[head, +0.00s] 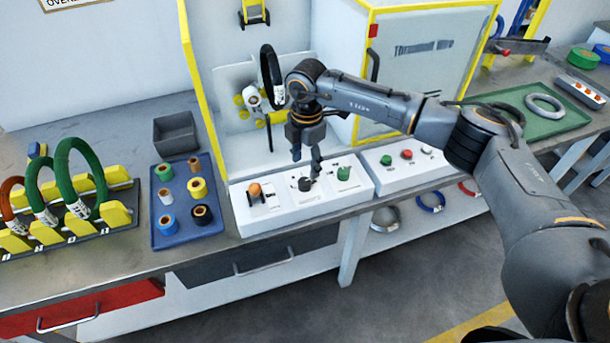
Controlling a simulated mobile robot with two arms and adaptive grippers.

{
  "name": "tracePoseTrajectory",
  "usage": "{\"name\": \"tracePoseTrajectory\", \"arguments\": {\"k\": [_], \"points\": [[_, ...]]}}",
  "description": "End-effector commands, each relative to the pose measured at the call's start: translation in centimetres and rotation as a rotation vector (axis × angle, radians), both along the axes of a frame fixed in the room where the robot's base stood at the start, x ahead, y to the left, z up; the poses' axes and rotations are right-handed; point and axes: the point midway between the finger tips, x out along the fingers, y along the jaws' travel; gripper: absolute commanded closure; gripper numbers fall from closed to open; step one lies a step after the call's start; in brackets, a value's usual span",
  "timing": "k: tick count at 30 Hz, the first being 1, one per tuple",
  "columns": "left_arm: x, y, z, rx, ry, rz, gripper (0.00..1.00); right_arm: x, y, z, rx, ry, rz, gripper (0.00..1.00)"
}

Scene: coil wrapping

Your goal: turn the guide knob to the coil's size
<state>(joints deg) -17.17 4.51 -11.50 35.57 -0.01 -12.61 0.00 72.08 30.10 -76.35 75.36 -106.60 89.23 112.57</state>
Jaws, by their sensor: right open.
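A white control panel (267,211) stands at the front of the wrapping machine. It bears a dark round knob (304,185) in the middle, an orange-topped lever (255,190) to its left and a green button (343,173) to its right. My right gripper (306,166) points down with its fingers apart, just above and around the dark knob; I cannot tell whether a finger touches it. The knob's markings are too small to read. A black coil (267,80) stands upright in the machine, partly behind my right wrist. My left gripper is not in view.
A blue tray (181,232) of tape rolls and a grey bin (174,134) lie left of the panel. A rack (118,217) holds orange and green coils. A second button panel (385,177) and a green tray (525,124) with a grey coil are right. Yellow machine frames flank my arm.

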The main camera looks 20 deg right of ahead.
Motion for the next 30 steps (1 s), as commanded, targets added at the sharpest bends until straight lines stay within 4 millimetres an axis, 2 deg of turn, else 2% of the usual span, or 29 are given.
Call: {"name": "tracePoseTrajectory", "arguments": {"k": [3,9,15,23,30], "points": [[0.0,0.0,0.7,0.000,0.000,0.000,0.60,-0.1,0.1,-2.4,0.000,0.004,0.000,0.46],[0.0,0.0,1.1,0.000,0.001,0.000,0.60,0.0,0.2,-5.4,0.002,0.003,0.001,0.46],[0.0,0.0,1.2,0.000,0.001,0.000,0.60,0.1,0.1,-6.7,0.002,0.000,0.001,0.46],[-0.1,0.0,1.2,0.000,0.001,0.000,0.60,0.1,0.1,-6.8,0.002,0.000,0.002,0.46],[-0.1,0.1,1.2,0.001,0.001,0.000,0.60,0.1,0.1,-6.7,0.002,0.000,0.002,0.95]]}}
